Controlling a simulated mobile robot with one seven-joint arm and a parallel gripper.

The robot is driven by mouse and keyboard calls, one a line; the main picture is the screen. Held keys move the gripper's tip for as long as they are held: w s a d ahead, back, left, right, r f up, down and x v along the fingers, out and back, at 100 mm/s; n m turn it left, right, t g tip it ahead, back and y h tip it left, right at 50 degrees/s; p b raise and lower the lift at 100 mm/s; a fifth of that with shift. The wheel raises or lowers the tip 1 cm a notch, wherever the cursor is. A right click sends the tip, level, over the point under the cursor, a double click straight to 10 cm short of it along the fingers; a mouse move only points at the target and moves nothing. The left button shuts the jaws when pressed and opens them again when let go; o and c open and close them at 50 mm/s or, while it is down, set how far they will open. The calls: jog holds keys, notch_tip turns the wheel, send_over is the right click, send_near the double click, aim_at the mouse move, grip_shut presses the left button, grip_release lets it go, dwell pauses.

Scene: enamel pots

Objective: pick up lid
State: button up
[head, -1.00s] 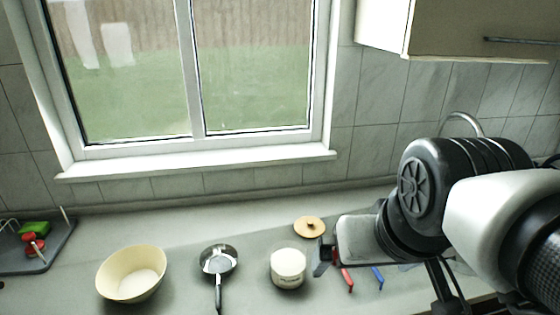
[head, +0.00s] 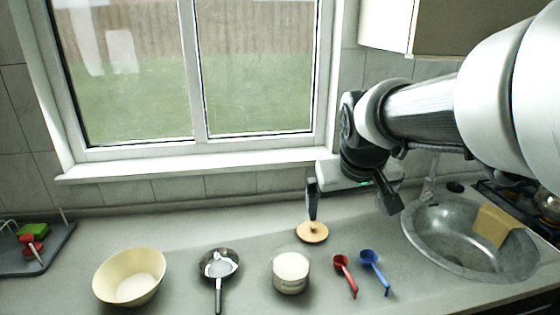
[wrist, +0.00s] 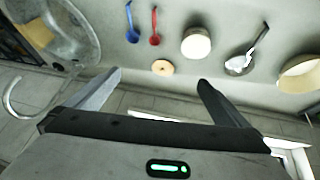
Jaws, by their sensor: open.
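The lid (head: 312,232) is a round, tan wooden disc with a small dark knob. It lies flat on the counter behind the white enamel pot (head: 291,272). In the wrist view the lid (wrist: 162,67) shows beyond the fingertips, between them from side to side. My gripper (wrist: 160,80) is open and empty. I cannot tell the exact gap, but the wrist view shows the lid apart from the fingers.
A red scoop (head: 345,273) and a blue scoop (head: 374,270) lie right of the pot. A small pan (head: 219,265) and a cream bowl (head: 130,277) stand left. A sink (head: 440,240) is at the right, and the window wall rises behind.

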jog(key=w+f+y+b, duration=0.1)
jog(key=w+f+b, duration=0.1)
jog(key=w+f, duration=0.6)
jog(key=w+f+b, duration=0.1)
jog(key=w+f, duration=0.4)
jog(key=w, duration=0.5)
jog(key=y, duration=0.1)
send_near(313, 226)
jog(key=shift+n+t, duration=0.3)
jog(key=shift+t, duration=0.1)
jog(key=x, duration=0.2)
jog(key=b+x, duration=0.1)
jog(key=x, duration=0.1)
jog(key=shift+s+a+f, duration=0.1)
jog(key=shift+a+f, duration=0.05)
jog(key=shift+a, duration=0.1)
jog(key=shift+d+x, duration=0.1)
jog(key=shift+x, duration=1.4)
jog(key=shift+d+x, duration=0.15)
jog(key=shift+x, duration=1.35)
jog(key=shift+s+f, duration=0.15)
